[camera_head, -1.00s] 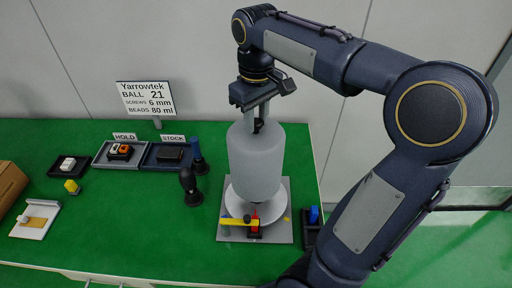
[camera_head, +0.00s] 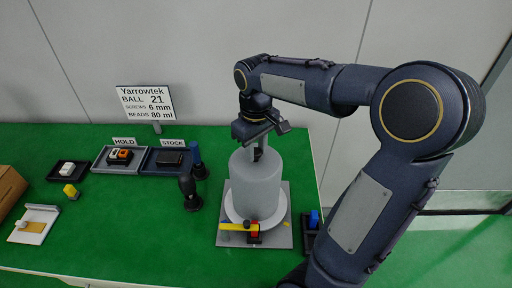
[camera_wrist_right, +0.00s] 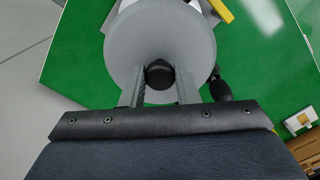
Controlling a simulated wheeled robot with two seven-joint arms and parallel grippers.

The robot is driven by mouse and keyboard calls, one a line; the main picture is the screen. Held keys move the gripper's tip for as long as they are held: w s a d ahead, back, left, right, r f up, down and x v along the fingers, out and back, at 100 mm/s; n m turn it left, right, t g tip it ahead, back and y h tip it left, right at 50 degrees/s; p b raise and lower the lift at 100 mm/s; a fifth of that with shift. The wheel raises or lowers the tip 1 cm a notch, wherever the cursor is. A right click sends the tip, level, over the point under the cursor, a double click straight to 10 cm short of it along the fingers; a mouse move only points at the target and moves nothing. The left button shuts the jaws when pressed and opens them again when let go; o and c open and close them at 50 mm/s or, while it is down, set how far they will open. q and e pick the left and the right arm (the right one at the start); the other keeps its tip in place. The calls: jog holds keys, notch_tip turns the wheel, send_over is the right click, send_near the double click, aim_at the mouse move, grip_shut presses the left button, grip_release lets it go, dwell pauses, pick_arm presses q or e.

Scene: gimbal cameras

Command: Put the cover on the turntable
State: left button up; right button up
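The cover (camera_head: 256,185) is a grey cylinder with a black knob on top, upright over the white turntable disc (camera_head: 232,216). The disc sits on a grey square plate (camera_head: 280,240). My right gripper (camera_head: 259,153) is above the cover, with its fingers on either side of the knob. In the right wrist view, the fingers (camera_wrist_right: 160,78) close on the black knob, and the cover's round top (camera_wrist_right: 185,45) shows beyond. The cover's lower edge is at or just above the disc; I cannot tell if it touches. My left gripper is out of view.
A black-knobbed post (camera_head: 189,187) and a blue-topped one (camera_head: 197,158) stand to the left. A dark holder with a blue piece (camera_head: 314,219) is at the right. Trays (camera_head: 100,165) sit farther left.

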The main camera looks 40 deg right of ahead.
jog(key=o, duration=0.5)
jog(key=shift+c, duration=0.2)
notch_tip(320, 180, up, 12)
jog(key=s+a+f+m+t+y, duration=0.2)
jog(key=s+a+f+t, duration=0.3)
jog(key=s+a+f, duration=0.6)
jog(key=s+f+y, duration=0.1)
jog(key=s, duration=0.2)
jog(key=shift+s+a+f+m+t+y, duration=0.3)
jog(key=shift+s+f+m+y, duration=0.05)
jog(key=shift+f+m+y, duration=0.05)
